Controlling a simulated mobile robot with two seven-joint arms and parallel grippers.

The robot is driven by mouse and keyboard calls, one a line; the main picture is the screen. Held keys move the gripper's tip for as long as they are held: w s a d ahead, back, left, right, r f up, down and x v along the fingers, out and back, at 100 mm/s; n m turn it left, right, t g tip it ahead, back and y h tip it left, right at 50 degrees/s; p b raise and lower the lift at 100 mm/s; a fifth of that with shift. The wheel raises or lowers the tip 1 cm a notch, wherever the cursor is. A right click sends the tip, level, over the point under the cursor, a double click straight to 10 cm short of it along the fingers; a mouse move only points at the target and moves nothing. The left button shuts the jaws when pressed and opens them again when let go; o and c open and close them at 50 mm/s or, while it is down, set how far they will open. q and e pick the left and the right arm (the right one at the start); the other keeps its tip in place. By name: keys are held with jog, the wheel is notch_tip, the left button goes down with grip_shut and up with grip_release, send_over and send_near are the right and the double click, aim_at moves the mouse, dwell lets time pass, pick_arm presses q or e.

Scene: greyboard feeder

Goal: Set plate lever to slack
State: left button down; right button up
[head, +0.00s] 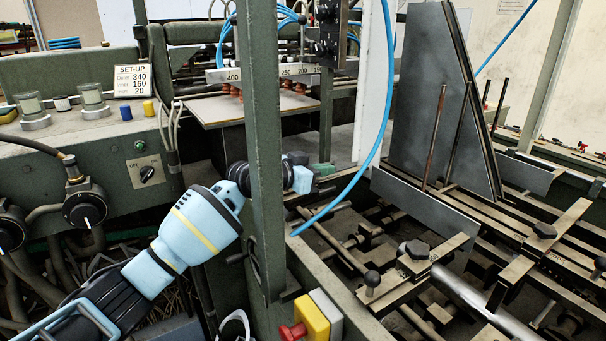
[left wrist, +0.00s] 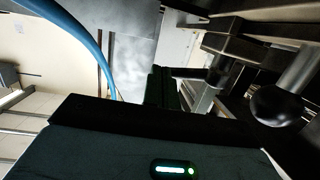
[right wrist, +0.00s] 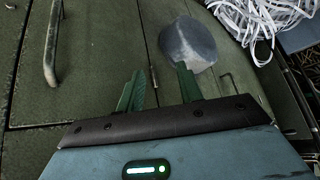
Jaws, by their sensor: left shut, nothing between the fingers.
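The plate lever is not clearly marked. A lever with a dark ball knob (head: 372,279) stands on the slotted frame at the lower right of the head view. A dark ball knob also shows at the right of the left wrist view (left wrist: 276,105); I cannot tell whether it is the same one. My left gripper (head: 326,169) reaches past the green post, which hides part of its wrist. Its fingers (left wrist: 163,88) are shut and empty, apart from the knob. My right gripper (right wrist: 158,88) is open and empty before green panels, outside the head view.
A green post (head: 262,150) stands in front of my left wrist. A blue hose (head: 372,165) loops close to the left gripper. A black hex knob (head: 417,250) and metal bars crowd the frame. A yellow box with a red button (head: 312,320) is low. White strips (right wrist: 255,22) lie near the right gripper.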

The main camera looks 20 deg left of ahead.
pick_arm(q)
jog(key=w, duration=0.1)
jog(key=w+b, duration=0.1)
jog(key=shift+w+d, duration=0.35)
jog(key=shift+w+b, duration=0.15)
jog(key=shift+b, duration=0.15)
dwell(0.6)
dwell(0.4)
jog(key=v, duration=0.8)
jog(key=shift+f, duration=0.1)
dwell(0.5)
